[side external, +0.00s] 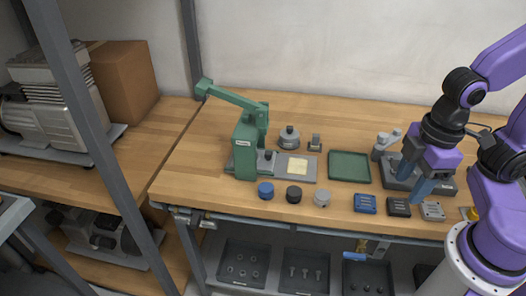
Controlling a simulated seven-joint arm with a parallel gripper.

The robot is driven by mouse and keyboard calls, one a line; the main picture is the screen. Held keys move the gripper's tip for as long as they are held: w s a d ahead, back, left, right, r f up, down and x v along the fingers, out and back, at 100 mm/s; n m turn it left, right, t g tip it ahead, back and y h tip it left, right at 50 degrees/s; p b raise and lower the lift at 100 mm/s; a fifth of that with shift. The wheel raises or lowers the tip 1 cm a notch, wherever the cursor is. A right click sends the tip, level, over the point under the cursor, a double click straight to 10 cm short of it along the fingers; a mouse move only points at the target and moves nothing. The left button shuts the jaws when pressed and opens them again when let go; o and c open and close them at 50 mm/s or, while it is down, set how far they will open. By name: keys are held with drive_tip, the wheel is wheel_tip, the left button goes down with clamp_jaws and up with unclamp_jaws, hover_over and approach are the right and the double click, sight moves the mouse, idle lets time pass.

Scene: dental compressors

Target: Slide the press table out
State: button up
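The green press (246,145) stands upright at the left of the wooden bench, its long lever arm raised and reaching to the upper left. A flat grey press table (309,178) lies at its foot and extends to the right, with a pale yellow square (297,165) on it. My gripper (409,181) is at the right side of the bench, well away from the press. Its two blue fingers point down and stand apart, with nothing visible between them. They overlap a dark grey fixture (446,186) in this view; I cannot tell whether they touch it.
A green tray (349,167) lies between the press table and my gripper. Blue (265,190), black (294,194) and grey (322,197) round knobs stand in front of the press. Several small blocks (366,204) line the front edge. A round grey part (289,138) stands behind.

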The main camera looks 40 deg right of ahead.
drive_tip(key=w+m+t+y, duration=0.3)
drive_tip(key=w+t, duration=0.4)
drive_tip(key=w, duration=1.7)
drive_tip(key=g+y, duration=0.1)
drive_tip(key=y, duration=0.2)
approach(269, 152)
drive_tip(key=x, duration=0.8)
drive_tip(key=shift+w+a+f, duration=0.1)
drive_tip(key=shift+a+f, duration=0.05)
drive_tip(key=shift+a, duration=0.1)
